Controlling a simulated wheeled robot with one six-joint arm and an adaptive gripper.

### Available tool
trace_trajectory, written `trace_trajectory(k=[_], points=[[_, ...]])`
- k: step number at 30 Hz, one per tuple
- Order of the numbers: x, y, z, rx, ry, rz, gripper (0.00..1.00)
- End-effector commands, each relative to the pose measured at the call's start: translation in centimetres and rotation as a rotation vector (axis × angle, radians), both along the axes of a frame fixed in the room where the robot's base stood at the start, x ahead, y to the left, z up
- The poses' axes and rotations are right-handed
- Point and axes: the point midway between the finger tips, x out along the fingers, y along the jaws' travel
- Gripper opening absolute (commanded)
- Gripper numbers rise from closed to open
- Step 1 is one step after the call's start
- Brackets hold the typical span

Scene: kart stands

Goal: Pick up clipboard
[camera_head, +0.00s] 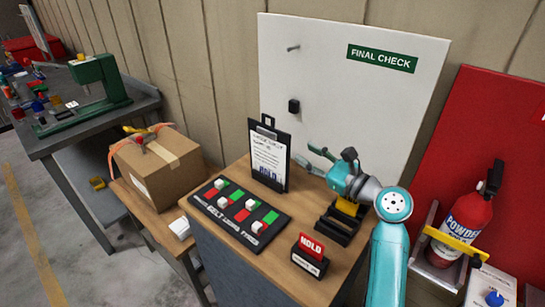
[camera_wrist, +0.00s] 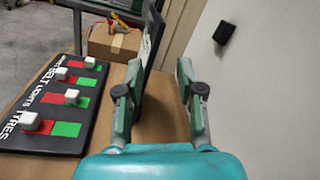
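The clipboard (camera_head: 268,160) stands upright on the wooden cabinet top, black with a white printed sheet and a clip at its top. In the wrist view it shows nearly edge-on as a dark slab (camera_wrist: 152,48), close beside the left finger and partly hidden by it. My gripper (camera_head: 313,157) is open, to the right of the clipboard in the head view and pointing towards it.
A switch board (camera_head: 240,212) with white knobs lies left of the clipboard. The white FINAL CHECK panel (camera_head: 350,80) rises behind. A cardboard box (camera_head: 158,170) sits further left.

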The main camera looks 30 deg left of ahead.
Motion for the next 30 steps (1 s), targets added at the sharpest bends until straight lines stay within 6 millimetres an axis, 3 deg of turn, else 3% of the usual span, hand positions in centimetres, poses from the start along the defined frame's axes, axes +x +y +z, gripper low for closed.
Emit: trace_trajectory(k=[1,5,6,9,30], points=[[0.2,1.6,0.8,0.008,0.076,0.043,0.38],[0.2,4.1,1.8,0.017,0.235,0.116,0.38],[0.3,4.5,0.7,0.009,0.283,0.118,0.38],[0.4,5.3,-0.1,0.002,0.342,0.124,0.38],[1.0,12.6,-0.7,0.001,0.359,0.123,0.38]])
